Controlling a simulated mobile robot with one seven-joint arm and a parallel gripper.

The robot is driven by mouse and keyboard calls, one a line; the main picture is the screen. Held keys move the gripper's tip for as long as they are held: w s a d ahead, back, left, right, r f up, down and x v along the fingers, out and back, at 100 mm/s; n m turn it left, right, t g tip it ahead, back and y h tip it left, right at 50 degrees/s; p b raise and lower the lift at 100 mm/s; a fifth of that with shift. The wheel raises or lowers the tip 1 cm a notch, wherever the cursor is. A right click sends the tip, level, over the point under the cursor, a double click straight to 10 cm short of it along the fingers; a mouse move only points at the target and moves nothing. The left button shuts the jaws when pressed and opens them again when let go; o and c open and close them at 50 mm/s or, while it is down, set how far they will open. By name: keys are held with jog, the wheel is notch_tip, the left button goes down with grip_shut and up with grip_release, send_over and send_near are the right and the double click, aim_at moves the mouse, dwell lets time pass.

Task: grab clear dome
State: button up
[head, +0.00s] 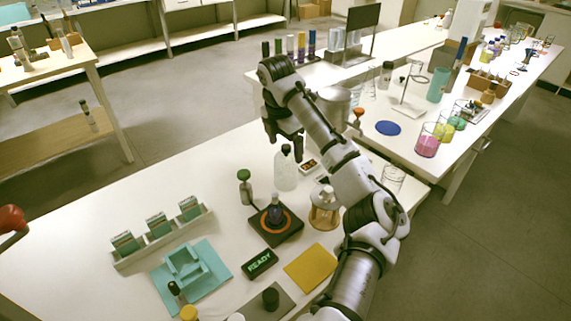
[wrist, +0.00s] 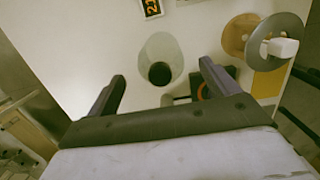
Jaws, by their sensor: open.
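The clear dome (head: 286,176) stands upright on the white table, a translucent shell with a black knob on top. In the wrist view the dome (wrist: 162,46) is seen from above, its black knob lying between the fingers in the picture. My gripper (head: 285,138) is open and empty, above the dome with its fingers pointing down. In the wrist view my gripper (wrist: 162,72) has one finger on each side of the knob, with clear space around it. I cannot tell the exact height gap.
A small display box (head: 308,165) and a wooden round stand (head: 323,215) are right of the dome. A green-topped bottle (head: 245,187) and a dark plate with an orange ring (head: 289,232) are nearer the front.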

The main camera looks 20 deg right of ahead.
aim_at(286, 155)
jog(key=shift+w+d+f+p, duration=0.15)
jog(key=shift+f+p, duration=0.1)
jog(key=shift+f, duration=1.3)
jog(key=shift+s+d+f+p, duration=0.1)
jog(key=shift+d+f+p, duration=0.1)
jog(key=shift+f, duration=1.3)
jog(key=c, duration=1.1)
jog(key=shift+r, duration=0.15)
